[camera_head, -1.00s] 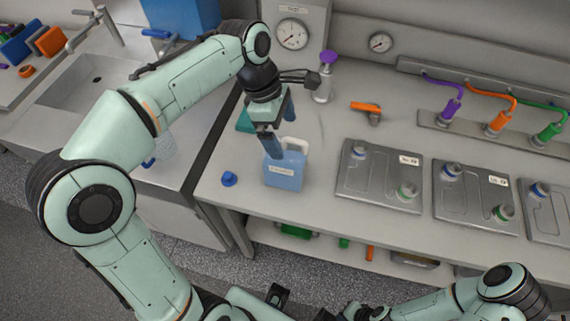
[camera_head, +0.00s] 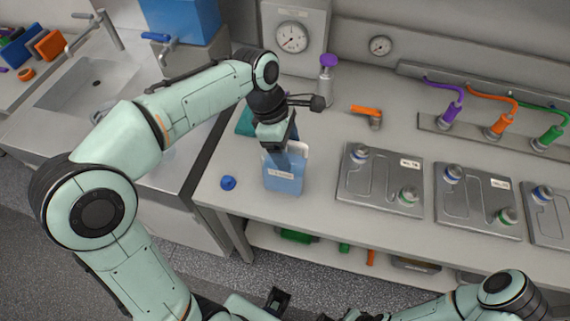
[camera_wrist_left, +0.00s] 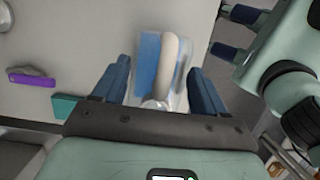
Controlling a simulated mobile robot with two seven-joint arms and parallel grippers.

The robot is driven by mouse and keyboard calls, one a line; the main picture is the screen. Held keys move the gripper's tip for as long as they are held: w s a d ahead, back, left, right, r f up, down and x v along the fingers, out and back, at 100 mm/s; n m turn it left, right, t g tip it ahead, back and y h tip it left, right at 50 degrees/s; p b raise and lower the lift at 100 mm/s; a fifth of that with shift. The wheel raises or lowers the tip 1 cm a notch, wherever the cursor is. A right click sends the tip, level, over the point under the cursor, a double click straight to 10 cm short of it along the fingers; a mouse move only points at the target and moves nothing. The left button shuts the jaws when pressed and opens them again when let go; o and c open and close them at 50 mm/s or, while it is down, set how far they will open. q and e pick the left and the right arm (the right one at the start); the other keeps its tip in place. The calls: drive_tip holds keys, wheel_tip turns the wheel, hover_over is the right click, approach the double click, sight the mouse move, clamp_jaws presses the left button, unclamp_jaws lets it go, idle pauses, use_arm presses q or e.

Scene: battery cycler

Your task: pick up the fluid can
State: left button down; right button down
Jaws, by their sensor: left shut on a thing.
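The fluid can (camera_head: 284,181) is a blue, box-shaped can with a pale label and a white top and handle. It stands near the left end of the bench in the head view. My left gripper (camera_head: 282,152) is over its top, shut on it, with dark blue fingers that hide part of the top. In the left wrist view the can (camera_wrist_left: 147,60) and its pale handle lie between the two fingers (camera_wrist_left: 160,85). My right gripper (camera_wrist_left: 236,33) shows at the upper right of the left wrist view, its two blue fingers apart and nothing between them.
A small blue cap (camera_head: 228,183) lies left of the can. Grey battery trays (camera_head: 380,180) stand to the right. An orange tool (camera_head: 367,112) and a purple-topped valve (camera_head: 327,80) are behind. A sink (camera_head: 88,88) is at the left.

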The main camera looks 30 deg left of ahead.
use_arm(q)
drive_tip(key=shift+r, duration=0.25)
